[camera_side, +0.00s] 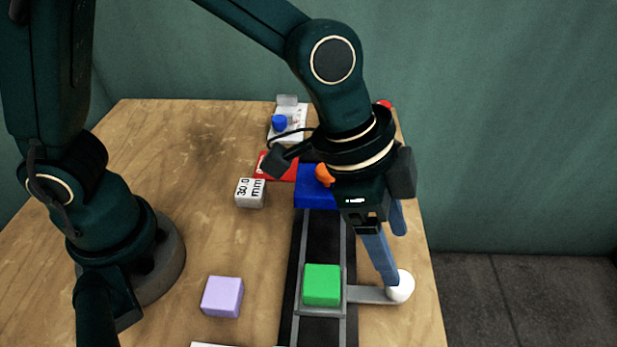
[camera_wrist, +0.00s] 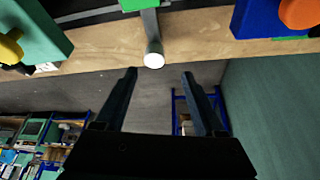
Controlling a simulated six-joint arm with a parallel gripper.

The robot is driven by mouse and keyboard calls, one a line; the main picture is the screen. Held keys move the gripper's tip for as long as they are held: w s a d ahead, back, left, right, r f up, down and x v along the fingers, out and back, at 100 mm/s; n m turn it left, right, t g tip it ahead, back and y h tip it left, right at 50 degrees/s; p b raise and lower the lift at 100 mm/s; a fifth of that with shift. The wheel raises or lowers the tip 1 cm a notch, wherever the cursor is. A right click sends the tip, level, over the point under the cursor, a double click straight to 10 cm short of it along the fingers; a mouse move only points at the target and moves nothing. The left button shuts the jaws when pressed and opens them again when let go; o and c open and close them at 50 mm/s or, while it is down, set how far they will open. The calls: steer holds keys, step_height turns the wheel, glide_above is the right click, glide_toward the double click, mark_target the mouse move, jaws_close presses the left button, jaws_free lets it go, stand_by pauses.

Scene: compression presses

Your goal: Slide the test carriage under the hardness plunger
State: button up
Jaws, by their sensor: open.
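The test carriage (camera_side: 368,294) is a grey frame on a dark track, with a green block (camera_side: 322,285) on it. Its side arm ends in a white knob (camera_side: 400,286), which also shows in the wrist view (camera_wrist: 154,60). My gripper (camera_side: 395,257) is open above the table's right edge, with one fingertip appearing close to the knob. In the wrist view, the knob lies just beyond the gap between my fingertips (camera_wrist: 158,74); contact is unclear. A blue station (camera_side: 316,194) with an orange part (camera_side: 324,175) straddles the track farther back, partly hidden by my wrist. No plunger tip is visible.
A teal block with a yellow knob (camera_wrist: 10,46) stands on the other side of the carriage. A lilac block (camera_side: 222,296) and a grey "30.0 mm" block (camera_side: 250,193) sit left of the track (camera_side: 312,240). A red plate (camera_side: 270,168) and a white panel with a blue knob (camera_side: 279,122) lie behind.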

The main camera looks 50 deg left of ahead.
mark_target(353, 287)
steer(key=shift+s+d+f, duration=0.25)
steer(key=shift+s+f, duration=0.15)
steer(key=shift+f, duration=0.15)
steer(key=shift+d+f, duration=0.1)
steer(key=shift+f, duration=0.15)
steer(key=shift+x, duration=2.05)
jaws_close()
